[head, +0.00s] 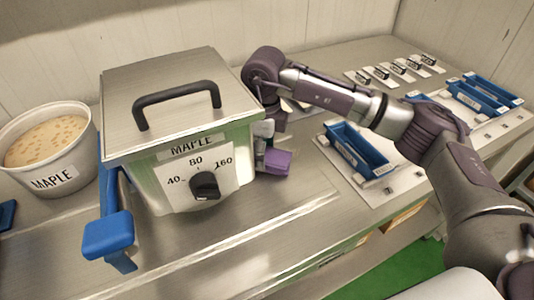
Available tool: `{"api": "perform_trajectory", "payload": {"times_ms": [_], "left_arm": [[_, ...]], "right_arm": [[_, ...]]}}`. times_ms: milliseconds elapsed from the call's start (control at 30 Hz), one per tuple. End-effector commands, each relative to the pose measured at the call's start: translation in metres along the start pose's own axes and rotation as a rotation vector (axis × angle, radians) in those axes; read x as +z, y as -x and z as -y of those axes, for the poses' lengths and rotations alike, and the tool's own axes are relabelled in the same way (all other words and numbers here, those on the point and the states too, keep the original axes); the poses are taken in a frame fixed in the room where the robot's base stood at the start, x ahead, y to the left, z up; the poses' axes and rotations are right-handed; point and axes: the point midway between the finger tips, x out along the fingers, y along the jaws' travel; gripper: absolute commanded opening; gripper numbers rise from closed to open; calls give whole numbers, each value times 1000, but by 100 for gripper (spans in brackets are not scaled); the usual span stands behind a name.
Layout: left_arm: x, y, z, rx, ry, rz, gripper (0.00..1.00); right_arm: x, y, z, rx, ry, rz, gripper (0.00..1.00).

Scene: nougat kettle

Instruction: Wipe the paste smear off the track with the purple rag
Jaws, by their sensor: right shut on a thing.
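My right gripper (264,140) is beside the right wall of the kettle (185,110). It is shut on the purple rag (278,161), which shows as a small purple block at the kettle's lower right corner. The arm and the kettle partly hide the fingers. A long raised metal strip, perhaps the track (300,211), runs along the counter in front of the kettle. I cannot make out a paste smear; the kettle may hide part of the strip. My left gripper is not in view.
The kettle has a black lid handle (177,103), a dial (205,184) and a blue lever (107,236). A tub (62,178) labelled MAPLE stands at left. A blue tray (357,150) is at right, with more trays and small labelled blocks behind. The front counter is clear.

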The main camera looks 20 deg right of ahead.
Motion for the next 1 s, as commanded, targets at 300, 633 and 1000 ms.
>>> {"api": "perform_trajectory", "payload": {"times_ms": [300, 633, 1000], "left_arm": [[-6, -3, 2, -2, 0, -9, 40], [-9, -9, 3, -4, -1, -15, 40], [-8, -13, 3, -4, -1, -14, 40]], "right_arm": [[-3, -4, -5, 11, 36, -6, 40], [-25, 0, 18, 5, 24, -3, 40], [-38, 0, 32, 2, 17, -3, 40]]}}
